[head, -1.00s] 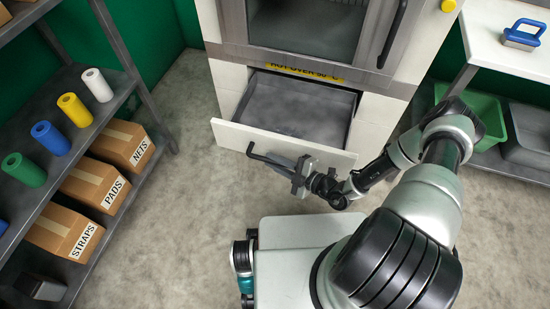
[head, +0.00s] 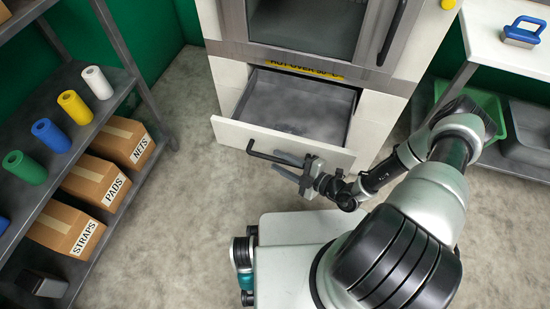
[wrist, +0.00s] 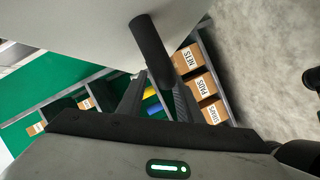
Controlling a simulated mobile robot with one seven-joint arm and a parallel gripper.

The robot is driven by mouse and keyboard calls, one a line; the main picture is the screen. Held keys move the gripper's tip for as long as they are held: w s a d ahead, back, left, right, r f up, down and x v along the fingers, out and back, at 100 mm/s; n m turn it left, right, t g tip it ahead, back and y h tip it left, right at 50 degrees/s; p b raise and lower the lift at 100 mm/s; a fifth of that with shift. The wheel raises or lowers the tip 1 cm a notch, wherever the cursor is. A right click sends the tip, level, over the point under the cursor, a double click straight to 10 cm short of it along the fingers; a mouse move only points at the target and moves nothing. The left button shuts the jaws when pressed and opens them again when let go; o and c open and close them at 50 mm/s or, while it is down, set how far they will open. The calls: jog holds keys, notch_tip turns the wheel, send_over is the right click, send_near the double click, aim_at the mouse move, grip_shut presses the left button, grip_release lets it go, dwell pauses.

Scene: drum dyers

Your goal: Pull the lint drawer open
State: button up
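The lint drawer (head: 235,132) under the oven is pulled well out, and its grey, empty-looking inside (head: 300,105) shows in the head view. Its dark bar handle (head: 262,154) runs along the white front. My gripper (head: 282,166) is at the right part of the handle, with its two fingers spread apart. Whether a finger still touches the handle is hard to tell.
A shelf rack (head: 125,85) with coloured rolls and cardboard boxes (head: 122,140) stands at the left. A white table (head: 505,55) with a blue-handled brush (head: 525,32) is at the right, above a green bin (head: 482,108). The floor (head: 190,200) left of the drawer is clear.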

jog(key=p+v, duration=0.1)
jog(key=v, duration=1.3)
jog(key=shift+s+d, duration=0.2)
jog(key=shift+r, duration=0.1)
